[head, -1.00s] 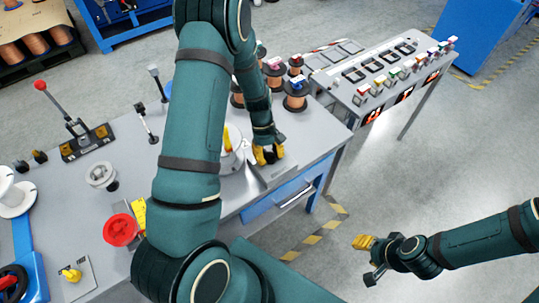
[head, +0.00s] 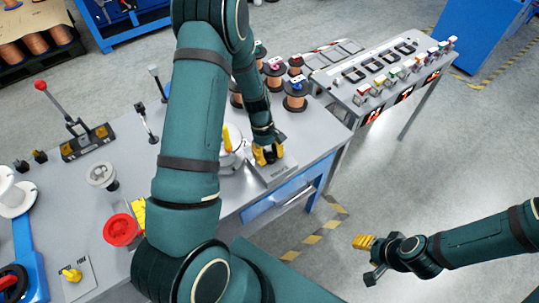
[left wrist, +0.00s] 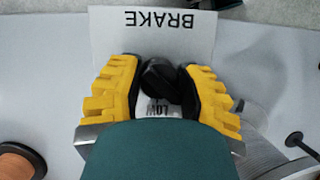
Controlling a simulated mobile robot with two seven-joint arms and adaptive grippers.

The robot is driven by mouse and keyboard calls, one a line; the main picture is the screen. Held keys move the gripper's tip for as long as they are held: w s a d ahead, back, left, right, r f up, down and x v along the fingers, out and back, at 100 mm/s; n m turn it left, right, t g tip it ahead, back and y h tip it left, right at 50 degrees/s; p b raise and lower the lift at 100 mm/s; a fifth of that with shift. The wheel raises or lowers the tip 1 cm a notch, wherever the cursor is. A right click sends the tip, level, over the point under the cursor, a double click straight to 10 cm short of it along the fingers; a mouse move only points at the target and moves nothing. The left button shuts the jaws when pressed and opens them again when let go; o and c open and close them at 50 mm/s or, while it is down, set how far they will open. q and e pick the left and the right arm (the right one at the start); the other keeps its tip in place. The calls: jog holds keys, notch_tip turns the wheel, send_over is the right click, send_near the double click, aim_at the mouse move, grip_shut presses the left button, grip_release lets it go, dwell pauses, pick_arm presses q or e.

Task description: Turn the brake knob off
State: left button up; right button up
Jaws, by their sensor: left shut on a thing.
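The brake knob (left wrist: 158,78) is black and sits on a pale plate (left wrist: 205,28) printed BRAKE, with LOW printed beside the knob. My left gripper (left wrist: 160,88) has its yellow fingers on either side of the knob and is shut on it. In the head view my left gripper (head: 267,155) is down at the plate (head: 279,175) near the table's right front corner, and its fingers hide the knob. My right gripper (head: 367,259) hangs over the floor at lower right, its fingers apart and empty.
A spool holder with a yellow handle (head: 228,138) stands left of the plate. Copper spools (head: 295,95) stand behind. A red button (head: 121,230), a yellow knob (head: 72,274) and a red-tipped lever (head: 62,105) are on the table's left part.

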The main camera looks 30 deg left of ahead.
pick_arm(q)
jog(key=shift+d, duration=0.2)
dwell(0.7)
jog(key=o, duration=1.2)
jog(key=shift+c, duration=0.2)
jog(key=shift+a, duration=0.15)
jog(key=shift+w+r, duration=0.1)
jog(key=shift+r, duration=0.15)
jog(key=v, duration=1.1)
jog(key=shift+r, duration=0.25)
jog(key=shift+a, duration=0.1)
